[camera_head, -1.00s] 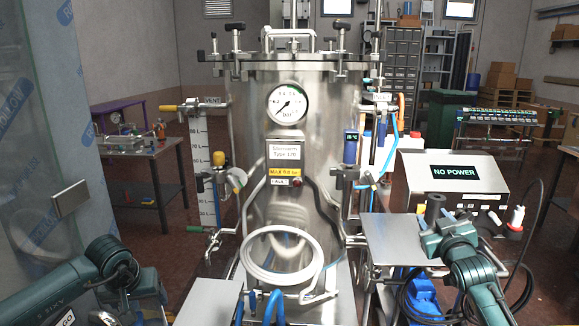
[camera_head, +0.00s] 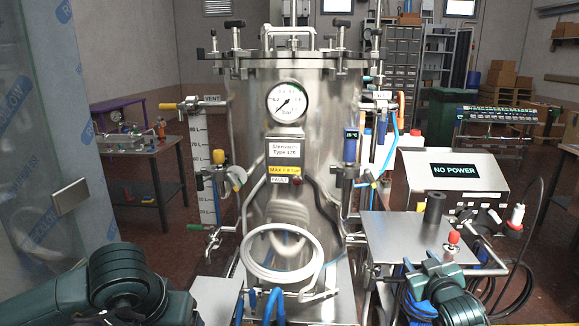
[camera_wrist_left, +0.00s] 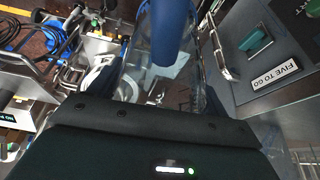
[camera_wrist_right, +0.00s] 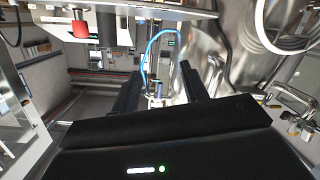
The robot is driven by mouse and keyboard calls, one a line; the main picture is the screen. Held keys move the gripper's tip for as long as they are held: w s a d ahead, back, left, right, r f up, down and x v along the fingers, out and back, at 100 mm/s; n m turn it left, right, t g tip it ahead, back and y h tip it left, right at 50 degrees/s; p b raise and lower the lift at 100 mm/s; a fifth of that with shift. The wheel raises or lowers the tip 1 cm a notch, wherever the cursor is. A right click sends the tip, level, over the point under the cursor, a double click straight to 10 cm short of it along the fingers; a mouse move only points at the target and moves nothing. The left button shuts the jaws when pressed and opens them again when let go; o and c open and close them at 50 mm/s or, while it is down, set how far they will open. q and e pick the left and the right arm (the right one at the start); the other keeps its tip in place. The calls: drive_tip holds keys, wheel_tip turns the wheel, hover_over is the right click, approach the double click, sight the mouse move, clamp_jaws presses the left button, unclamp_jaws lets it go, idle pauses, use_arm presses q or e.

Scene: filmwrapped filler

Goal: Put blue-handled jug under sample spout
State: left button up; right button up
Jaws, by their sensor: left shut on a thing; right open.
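The jug's blue handle (camera_wrist_left: 170,35) fills the upper middle of the left wrist view. The head view shows my left arm at the lower left but not the jug clearly. A small tap with a green lever (camera_head: 196,228) sits at the vessel's lower left; I cannot tell whether this is the sample spout.
The steel vessel (camera_head: 325,130) stands in the middle. A side table (camera_head: 385,232) at the right bears a dark cylinder (camera_head: 434,208) and a red-topped item (camera_head: 452,240). A coiled white hose (camera_head: 252,262) hangs in front. A glass door with a handle plate (camera_head: 70,195) stands at the left.

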drive_tip(key=s+a+f+g+y, duration=0.2)
drive_tip(key=s+a+f, duration=0.4)
drive_tip(key=s+f, duration=0.4)
drive_tip(key=s+a+f+g, duration=0.1)
drive_tip(key=s+a+f, duration=0.1)
drive_tip(key=s, duration=0.6)
drive_tip(key=s+a+f+g+y, duration=0.1)
drive_tip(key=s+a+f, duration=0.2)
drive_tip(key=s, duration=0.6)
drive_tip(key=s+a+f+g+y, duration=0.1)
drive_tip(key=s+a+f, duration=0.2)
drive_tip(key=s+a, duration=0.3)
drive_tip(key=shift+s+f+g, duration=0.25)
drive_tip(key=shift+s+g, duration=0.05)
drive_tip(key=shift+s, duration=0.85)
